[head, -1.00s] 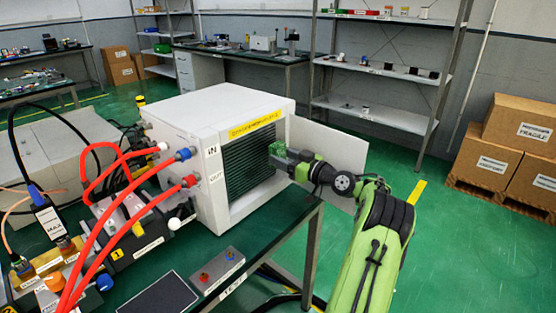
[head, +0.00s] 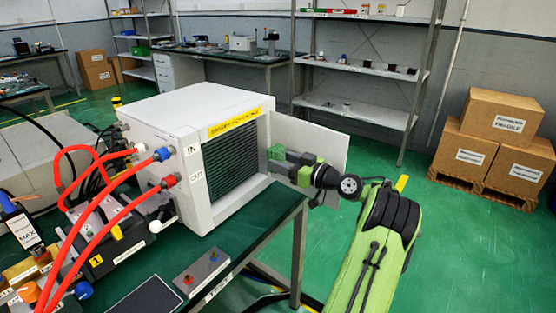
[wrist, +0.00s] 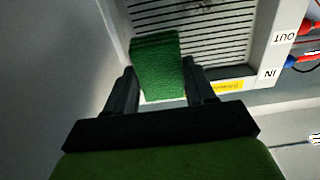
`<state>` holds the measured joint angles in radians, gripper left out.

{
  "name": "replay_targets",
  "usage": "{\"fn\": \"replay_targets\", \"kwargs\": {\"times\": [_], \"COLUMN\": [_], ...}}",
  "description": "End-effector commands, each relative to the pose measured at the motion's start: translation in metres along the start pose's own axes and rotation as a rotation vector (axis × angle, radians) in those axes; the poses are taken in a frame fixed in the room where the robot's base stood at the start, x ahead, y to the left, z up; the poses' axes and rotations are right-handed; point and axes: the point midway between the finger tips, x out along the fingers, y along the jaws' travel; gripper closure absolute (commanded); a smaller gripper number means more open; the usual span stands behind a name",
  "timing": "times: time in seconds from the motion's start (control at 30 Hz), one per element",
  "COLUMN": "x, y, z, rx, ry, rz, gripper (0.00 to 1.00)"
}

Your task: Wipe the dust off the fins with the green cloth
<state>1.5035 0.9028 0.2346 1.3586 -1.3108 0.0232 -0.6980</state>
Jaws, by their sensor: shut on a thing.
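The fins (head: 231,161) are dark horizontal slats in the open front of a white box (head: 180,115) with a yellow label. They also show in the wrist view (wrist: 215,28). My gripper (head: 279,153) is in front of the right side of the fins, by the open white panel. In the wrist view my gripper (wrist: 160,85) is shut on the green cloth (wrist: 156,62), a folded pad between the fingers. The cloth stands over the fins and hides part of them; I cannot tell whether it touches. Dust cannot be made out clearly.
The white panel (head: 312,140) stands open to the right of the box. Red hoses (head: 108,215) join its left side near the IN and OUT labels. A small control box (head: 201,272) and a dark pad (head: 145,297) lie on the green table (head: 262,225).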

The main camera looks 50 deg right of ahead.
Motion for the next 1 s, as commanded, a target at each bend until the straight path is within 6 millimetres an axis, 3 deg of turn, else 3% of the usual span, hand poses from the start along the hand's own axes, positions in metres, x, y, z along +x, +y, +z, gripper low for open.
{"fn": "replay_targets", "kwargs": {"times": [0.37,0.5,0.57,0.8,1.0], "x": [0.001,0.003,0.006,0.012,0.012], "y": [0.000,-0.008,-0.017,-0.088,-0.119], "z": [0.000,0.006,0.013,0.038,0.047], "rx": [0.002,0.077,0.162,0.624,0.785], "ry": [0.000,0.003,0.009,0.013,0.001], "rz": [-0.001,-0.007,-0.010,-0.009,-0.001], "gripper": [0.70,0.70,0.70,0.70,0.70]}}
